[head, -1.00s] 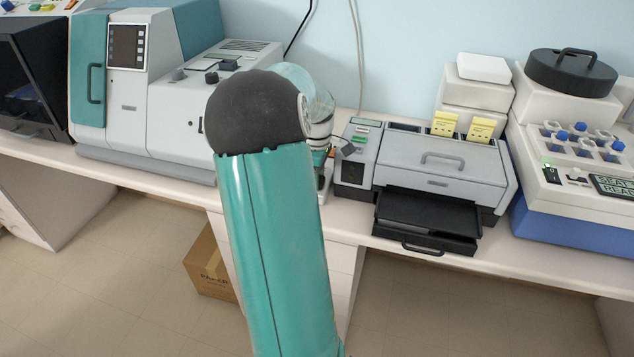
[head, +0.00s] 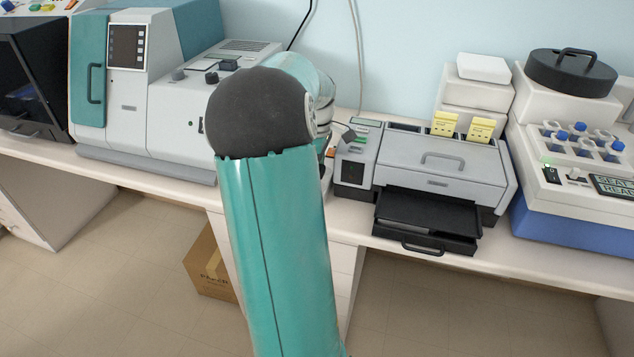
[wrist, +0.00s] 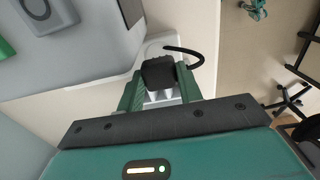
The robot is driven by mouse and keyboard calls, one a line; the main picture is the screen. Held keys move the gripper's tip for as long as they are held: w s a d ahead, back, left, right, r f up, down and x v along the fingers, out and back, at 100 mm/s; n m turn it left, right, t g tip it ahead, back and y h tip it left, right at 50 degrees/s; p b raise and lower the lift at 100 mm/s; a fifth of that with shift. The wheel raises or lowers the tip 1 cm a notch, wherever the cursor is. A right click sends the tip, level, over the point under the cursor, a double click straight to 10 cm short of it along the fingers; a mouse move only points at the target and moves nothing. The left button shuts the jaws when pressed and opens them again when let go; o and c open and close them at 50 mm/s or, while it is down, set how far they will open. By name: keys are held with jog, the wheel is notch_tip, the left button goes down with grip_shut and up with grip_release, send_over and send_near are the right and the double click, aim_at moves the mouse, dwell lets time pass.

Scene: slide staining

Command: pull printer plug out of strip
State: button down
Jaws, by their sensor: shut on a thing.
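In the wrist view, a black plug (wrist: 158,72) sits between the dark green fingers of my gripper (wrist: 160,84), which is shut on it. A black cord (wrist: 190,50) curves from the plug to the right. A white strip (wrist: 157,44) shows behind and around the plug on the bench. In the head view, my own arm hides the gripper, the plug and most of the strip.
A grey machine with a black front tray (head: 428,213) stands right of my arm. A larger teal and white machine (head: 165,100) stands left. The bench edge is close to the plug, with open floor (wrist: 245,75) beyond it in the wrist view.

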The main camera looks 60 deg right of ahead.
jog(key=shift+r, duration=1.1)
jog(key=shift+m, duration=0.3)
